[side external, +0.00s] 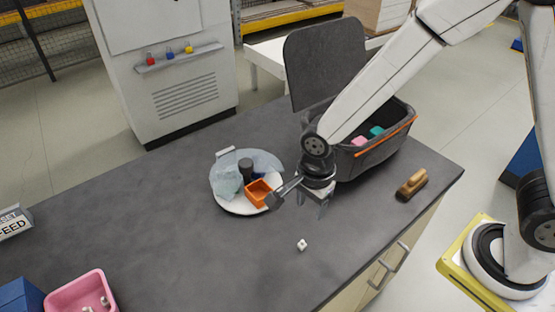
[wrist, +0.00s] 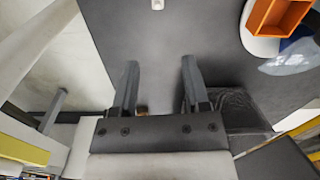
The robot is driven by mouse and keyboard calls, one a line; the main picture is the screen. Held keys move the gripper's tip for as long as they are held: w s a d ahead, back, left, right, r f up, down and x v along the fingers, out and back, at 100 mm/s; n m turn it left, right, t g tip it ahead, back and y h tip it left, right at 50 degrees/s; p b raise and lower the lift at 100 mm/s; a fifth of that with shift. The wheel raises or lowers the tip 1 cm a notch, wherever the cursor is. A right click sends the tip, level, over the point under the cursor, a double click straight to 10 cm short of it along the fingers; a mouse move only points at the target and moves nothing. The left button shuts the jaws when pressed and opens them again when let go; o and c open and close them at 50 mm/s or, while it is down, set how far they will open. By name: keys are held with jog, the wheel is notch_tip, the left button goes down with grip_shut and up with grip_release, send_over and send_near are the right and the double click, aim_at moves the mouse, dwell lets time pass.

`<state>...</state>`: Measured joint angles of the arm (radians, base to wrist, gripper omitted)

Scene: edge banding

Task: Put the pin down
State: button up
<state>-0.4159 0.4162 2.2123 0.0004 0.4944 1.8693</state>
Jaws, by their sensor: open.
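A small white piece (side external: 302,244), likely the pin, lies on the dark worktop (side external: 170,235) in front of my gripper in the side view. It also shows at the top edge of the wrist view (wrist: 157,4), partly cut off. It is too small to tell its exact shape. My gripper (side external: 317,204) is above the worktop, apart from the white piece. In the wrist view my gripper (wrist: 159,82) has its two fingers spread, with nothing held between them.
A white plate (side external: 232,206) carries an orange box (side external: 258,192) and a dark cylinder. An open black case (side external: 372,158) stands behind my gripper. A wooden brush (side external: 412,184) lies at right. A pink tray (side external: 72,290) with small pieces is at front left. The middle worktop is clear.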

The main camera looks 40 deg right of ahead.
jog(key=s+d+r+n+t, duration=0.1)
jog(key=s+d+r+n, duration=0.1)
jog(key=d+n, duration=0.5)
jog(key=s+d+r+n+t, duration=0.1)
jog(key=s+d+r+n, duration=0.1)
jog(key=d+n, duration=0.5)
jog(key=shift+r+n, duration=0.85)
jog(key=shift+n, duration=0.45)
jog(key=shift+d, duration=0.1)
